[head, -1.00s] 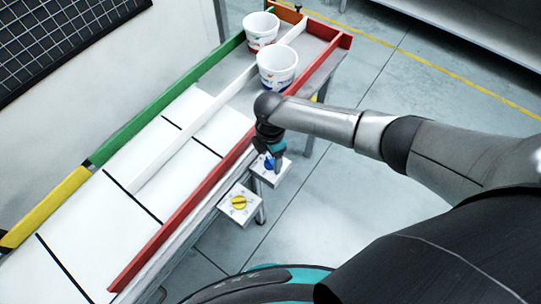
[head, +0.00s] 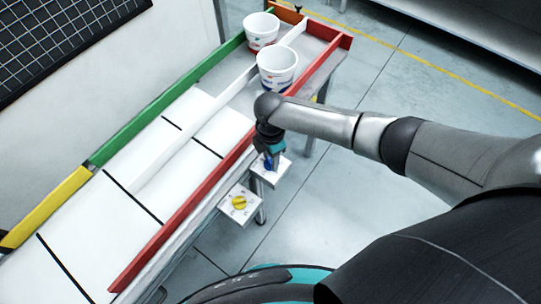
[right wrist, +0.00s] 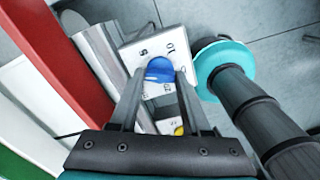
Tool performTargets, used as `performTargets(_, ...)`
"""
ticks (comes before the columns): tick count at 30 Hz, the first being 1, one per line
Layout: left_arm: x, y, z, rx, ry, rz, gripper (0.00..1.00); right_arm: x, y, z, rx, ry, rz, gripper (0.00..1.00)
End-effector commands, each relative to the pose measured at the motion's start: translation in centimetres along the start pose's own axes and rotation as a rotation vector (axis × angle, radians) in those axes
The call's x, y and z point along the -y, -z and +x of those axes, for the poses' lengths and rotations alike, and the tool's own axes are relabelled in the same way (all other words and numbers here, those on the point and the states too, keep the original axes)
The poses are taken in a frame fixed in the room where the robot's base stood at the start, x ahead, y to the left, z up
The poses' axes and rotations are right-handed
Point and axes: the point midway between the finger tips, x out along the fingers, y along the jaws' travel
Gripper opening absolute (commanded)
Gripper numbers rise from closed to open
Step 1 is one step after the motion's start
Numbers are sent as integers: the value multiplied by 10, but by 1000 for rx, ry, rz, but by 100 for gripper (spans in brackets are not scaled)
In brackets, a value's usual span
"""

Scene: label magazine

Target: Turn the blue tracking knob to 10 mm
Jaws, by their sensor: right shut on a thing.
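The blue tracking knob (right wrist: 159,69) sits on a white dial plate (right wrist: 128,54) in the right wrist view. Printed figures show around it; one at its upper right looks like 10. Which mark the knob points at I cannot tell. My right gripper (right wrist: 160,78) is shut on the knob, one finger on each side. In the head view, my right gripper (head: 273,161) is over the far plate (head: 279,175) and partly hides the blue knob (head: 267,162). My left gripper is not in view.
A yellow knob (head: 239,202) on its own white plate (head: 228,213) is close by on the near side. A red rail (head: 180,223) edges the conveyor beside the plates. Two white tubs (head: 277,70) (head: 261,31) stand on the far part. Open floor is at the right.

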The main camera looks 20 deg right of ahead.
Motion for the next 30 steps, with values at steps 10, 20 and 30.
performTargets(10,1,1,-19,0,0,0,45,1,0,-2,0,4,216,0)
performTargets(20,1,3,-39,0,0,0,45,1,0,-2,0,5,529,0)
performTargets(30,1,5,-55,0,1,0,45,1,1,-2,0,4,852,0)
